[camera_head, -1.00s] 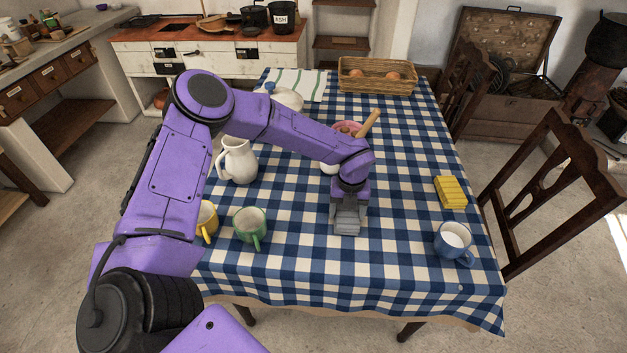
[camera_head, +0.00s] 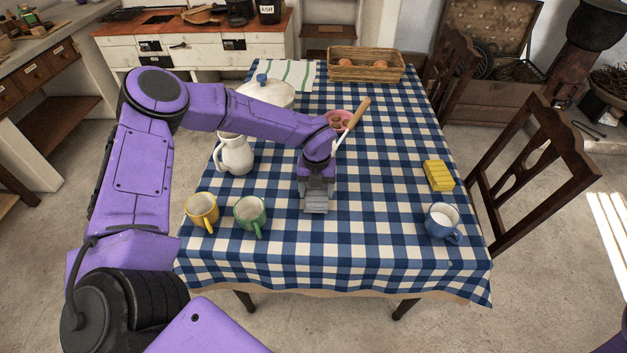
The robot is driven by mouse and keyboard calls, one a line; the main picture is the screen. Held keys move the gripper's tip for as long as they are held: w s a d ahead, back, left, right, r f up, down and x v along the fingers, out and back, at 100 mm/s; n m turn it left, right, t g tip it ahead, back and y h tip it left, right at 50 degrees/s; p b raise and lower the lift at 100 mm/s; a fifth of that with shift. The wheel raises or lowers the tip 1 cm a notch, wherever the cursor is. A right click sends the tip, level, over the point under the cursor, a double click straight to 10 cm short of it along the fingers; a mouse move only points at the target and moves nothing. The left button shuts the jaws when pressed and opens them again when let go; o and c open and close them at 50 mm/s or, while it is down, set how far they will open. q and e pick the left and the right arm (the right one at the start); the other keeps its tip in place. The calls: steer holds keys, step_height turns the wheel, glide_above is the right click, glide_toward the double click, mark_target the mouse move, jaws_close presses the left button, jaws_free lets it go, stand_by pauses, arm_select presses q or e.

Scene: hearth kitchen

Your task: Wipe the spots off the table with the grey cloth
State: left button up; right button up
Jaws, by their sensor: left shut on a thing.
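My left gripper (camera_head: 315,200) is low over the middle of the blue-and-white checked table (camera_head: 340,255), pointing down. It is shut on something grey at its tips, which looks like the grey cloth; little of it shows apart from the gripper. I cannot tell whether it touches the tablecloth. A tiny pale spot (camera_head: 450,264) shows near the front right of the table. I cannot make out other spots on the checks, and the arm hides part of the table. My right gripper is not in view.
A yellow mug (camera_head: 202,211) and green mug (camera_head: 250,217) stand left of the gripper, a white jug (camera_head: 235,154) behind them. A yellow sponge-like block (camera_head: 439,176) and blue mug (camera_head: 441,222) stand right. Front centre is clear.

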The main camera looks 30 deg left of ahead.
arm_select(q)
steer(key=shift+r+p, duration=1.8)
steer(key=shift+r, duration=1.05)
